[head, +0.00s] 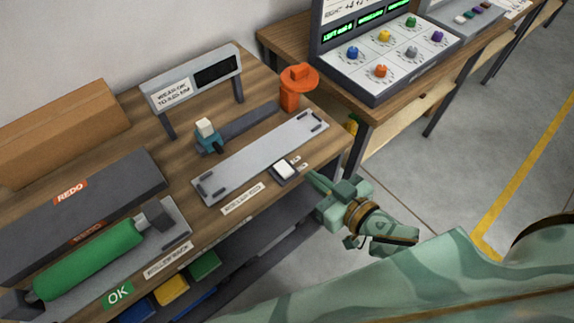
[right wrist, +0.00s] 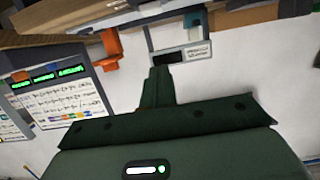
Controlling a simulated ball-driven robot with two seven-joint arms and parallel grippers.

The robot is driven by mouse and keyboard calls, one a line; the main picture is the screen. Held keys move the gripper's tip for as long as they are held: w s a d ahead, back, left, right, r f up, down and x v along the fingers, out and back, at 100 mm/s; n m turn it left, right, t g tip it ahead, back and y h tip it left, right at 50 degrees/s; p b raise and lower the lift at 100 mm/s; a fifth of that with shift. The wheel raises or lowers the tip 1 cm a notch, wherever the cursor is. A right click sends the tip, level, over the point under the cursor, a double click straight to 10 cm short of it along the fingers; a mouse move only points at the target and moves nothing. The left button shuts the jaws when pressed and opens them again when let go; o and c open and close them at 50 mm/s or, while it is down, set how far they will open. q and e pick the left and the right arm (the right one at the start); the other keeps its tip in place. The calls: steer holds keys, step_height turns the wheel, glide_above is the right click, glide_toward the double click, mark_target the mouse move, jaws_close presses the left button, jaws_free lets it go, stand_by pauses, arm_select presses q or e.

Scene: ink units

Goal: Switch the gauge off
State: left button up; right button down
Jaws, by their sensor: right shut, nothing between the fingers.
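The gauge (head: 194,80) is a grey display box on two legs at the back of the wooden bench. Its screen (head: 217,69) looks dark, with no digits that I can make out. It also shows in the right wrist view (right wrist: 197,52). A small white button or switch in a dark frame (head: 284,171) sits near the bench's front edge. My right gripper (head: 312,180) is shut and empty, just right of this switch at the bench edge. I cannot tell whether the fingertips touch it. Its closed fingers show in the right wrist view (right wrist: 158,72). My left gripper is not in view.
A grey plate (head: 260,158) lies behind the switch, with a teal clamp (head: 208,139) and an orange knobbed post (head: 292,92) around it. A green roller (head: 90,260) lies at left. A control panel (head: 390,55) stands on the neighbouring bench. Floor at right is clear.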

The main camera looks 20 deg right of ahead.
steer(key=b, duration=0.2)
glide_above(287, 172)
steer(key=f, duration=0.2)
steer(key=shift+w+f, duration=0.3)
steer(key=f+b, duration=0.1)
steer(key=f, duration=0.2)
steer(key=shift+s, duration=0.2)
steer(key=shift+f+b, duration=0.35)
steer(key=shift+f, duration=0.1)
